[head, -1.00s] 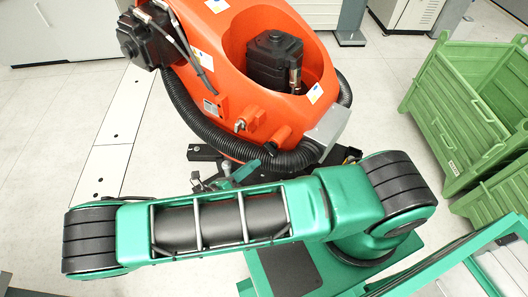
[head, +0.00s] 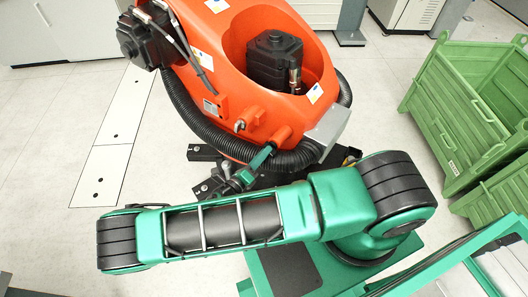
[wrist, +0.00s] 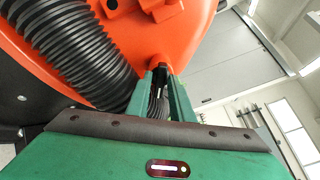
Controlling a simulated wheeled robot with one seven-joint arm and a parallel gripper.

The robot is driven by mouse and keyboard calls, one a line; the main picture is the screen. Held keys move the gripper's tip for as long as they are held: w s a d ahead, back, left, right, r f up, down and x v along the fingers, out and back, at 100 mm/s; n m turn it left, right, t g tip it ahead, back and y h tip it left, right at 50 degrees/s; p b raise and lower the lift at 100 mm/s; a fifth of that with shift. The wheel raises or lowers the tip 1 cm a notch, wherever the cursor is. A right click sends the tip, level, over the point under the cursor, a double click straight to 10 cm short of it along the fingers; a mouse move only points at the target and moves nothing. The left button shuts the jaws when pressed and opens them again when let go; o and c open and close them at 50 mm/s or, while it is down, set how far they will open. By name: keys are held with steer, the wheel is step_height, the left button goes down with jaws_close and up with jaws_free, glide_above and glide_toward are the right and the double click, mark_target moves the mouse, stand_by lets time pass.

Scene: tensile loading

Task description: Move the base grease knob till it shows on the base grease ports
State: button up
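The orange machine base (head: 215,75) stands at the back. A stubby orange knob-like boss (head: 284,133) sticks out low on its front, above the black ribbed hose; I cannot tell for sure that it is the base grease knob. A second orange boss (head: 253,115) with a small metal fitting sits to its left, possibly a grease port. My green gripper (head: 267,152) points up at the first boss, its tips close to it. In the wrist view my gripper's fingers (wrist: 162,76) stand apart, with the orange boss (wrist: 158,58) just past the tips; contact is unclear.
The black ribbed hose (head: 200,125) curves around the base right beside my gripper; it also shows in the wrist view (wrist: 75,45). A grey box (head: 328,124) sits right of the boss. Green crates (head: 455,115) stand at the right.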

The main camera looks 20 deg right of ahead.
steer(key=shift+w+d, duration=0.35)
steer(key=shift+d, duration=0.25)
jaws_close()
steer(key=shift+s+m, duration=0.1)
steer(key=shift+m, duration=2.7)
steer(key=shift+a, duration=0.1)
jaws_free()
